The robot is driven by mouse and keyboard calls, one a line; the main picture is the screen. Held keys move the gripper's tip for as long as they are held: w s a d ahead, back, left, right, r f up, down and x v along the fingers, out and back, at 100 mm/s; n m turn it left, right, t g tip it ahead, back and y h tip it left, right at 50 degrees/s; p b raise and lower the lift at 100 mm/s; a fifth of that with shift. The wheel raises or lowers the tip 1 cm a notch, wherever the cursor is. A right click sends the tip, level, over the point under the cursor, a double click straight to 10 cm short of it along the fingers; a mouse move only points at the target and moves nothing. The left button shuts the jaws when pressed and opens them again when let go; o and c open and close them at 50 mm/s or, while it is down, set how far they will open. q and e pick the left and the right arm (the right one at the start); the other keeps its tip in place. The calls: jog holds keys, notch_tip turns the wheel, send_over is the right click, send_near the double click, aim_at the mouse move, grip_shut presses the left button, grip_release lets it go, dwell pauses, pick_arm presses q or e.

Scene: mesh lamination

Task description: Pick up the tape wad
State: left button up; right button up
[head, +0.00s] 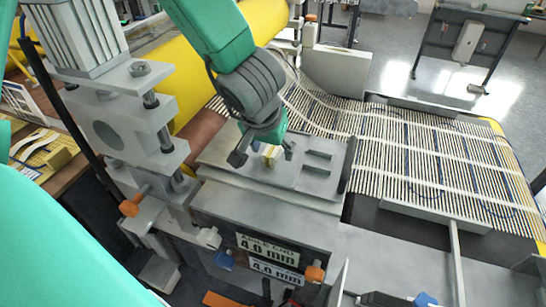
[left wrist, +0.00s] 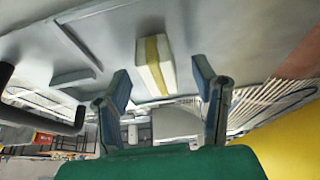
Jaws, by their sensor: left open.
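The tape wad (head: 270,152) is a small cream block with a yellow band. It sits on a grey metal plate (head: 225,165) of the machine. In the left wrist view the wad (left wrist: 154,65) shows between and beyond the two fingers. My left gripper (head: 263,149) reaches down over the plate with its fingers spread on either side of the wad. In the left wrist view the left gripper (left wrist: 161,80) is open, with a gap between each finger and the wad. My right gripper is not clearly visible.
A yellow roller (head: 262,22) lies behind my left arm. A slatted mesh belt (head: 430,160) spreads to the right. A grey clamp column (head: 122,115) with orange knobs stands left of the plate. Raised slots (head: 318,160) sit right of the wad.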

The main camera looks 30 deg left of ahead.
pick_arm(q)
jog(key=shift+w+a+f, duration=0.1)
jog(key=shift+w+f, duration=0.25)
jog(key=shift+f, duration=0.15)
jog(key=shift+s+r, duration=0.1)
jog(key=shift+c, duration=0.3)
jog(key=c, duration=0.9)
